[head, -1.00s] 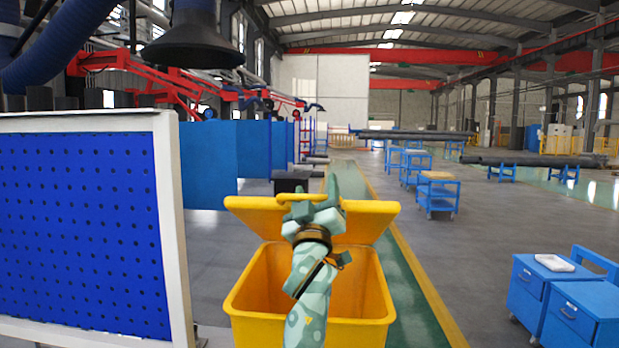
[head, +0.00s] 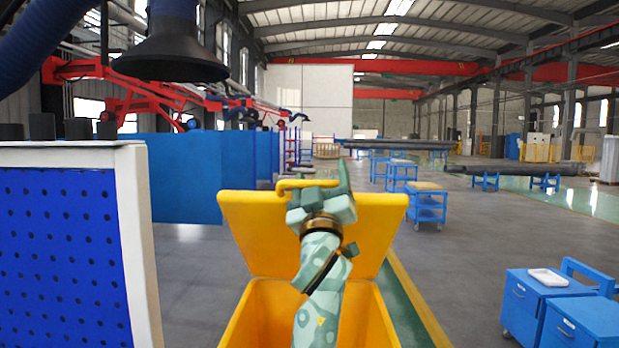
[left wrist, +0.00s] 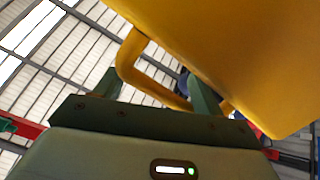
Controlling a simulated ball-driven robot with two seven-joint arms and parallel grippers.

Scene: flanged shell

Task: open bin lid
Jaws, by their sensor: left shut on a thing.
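The yellow bin (head: 262,318) stands in front of me in the head view. Its lid (head: 375,232) is raised at the back and leans up steeply, with the orange inside of the bin showing below. My left gripper (head: 318,190) is at the lid's top edge, shut on the lid's yellow handle (head: 290,184). In the left wrist view the handle (left wrist: 152,84) is a bent bar passing between the fingers of the gripper (left wrist: 158,92), beside the lid's yellow panel (left wrist: 245,50). My arm hides the middle of the lid and bin. My right gripper is not in view.
A blue perforated panel (head: 60,255) in a white frame stands close on the left. Blue cabinets (head: 545,300) are at the lower right, one with a white tray (head: 548,277).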

